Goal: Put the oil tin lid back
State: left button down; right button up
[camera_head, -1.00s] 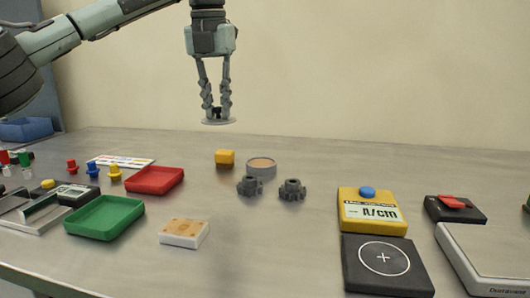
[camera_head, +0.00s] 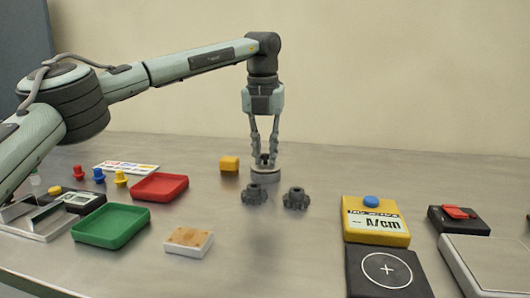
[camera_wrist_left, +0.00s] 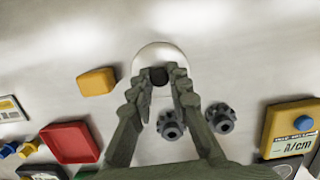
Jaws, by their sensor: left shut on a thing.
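My left gripper (camera_head: 265,160) is shut on the dark knob (camera_wrist_left: 158,76) of the oil tin lid, a pale round disc (camera_wrist_left: 160,55). The grey round oil tin (camera_head: 266,177) stands on the table behind two dark gears. The lid is level and right over the tin, at its rim; I cannot tell whether it rests on it or hovers slightly. The tin's orange-brown inside is now hidden. In the left wrist view the lid covers the tin. My right gripper is not in view.
Two dark gears (camera_head: 254,194) (camera_head: 296,198) stand just in front of the tin. A yellow block (camera_head: 229,164) is to its left. A red tray (camera_head: 159,187) and green tray (camera_head: 111,227) lie further left, a yellow meter (camera_head: 375,221) to the right.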

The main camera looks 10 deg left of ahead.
pick_arm(q)
jog(key=shift+f, duration=0.4)
jog(key=c, duration=1.4)
grip_release()
jog(key=shift+r, duration=0.1)
jog(key=shift+c, duration=0.2)
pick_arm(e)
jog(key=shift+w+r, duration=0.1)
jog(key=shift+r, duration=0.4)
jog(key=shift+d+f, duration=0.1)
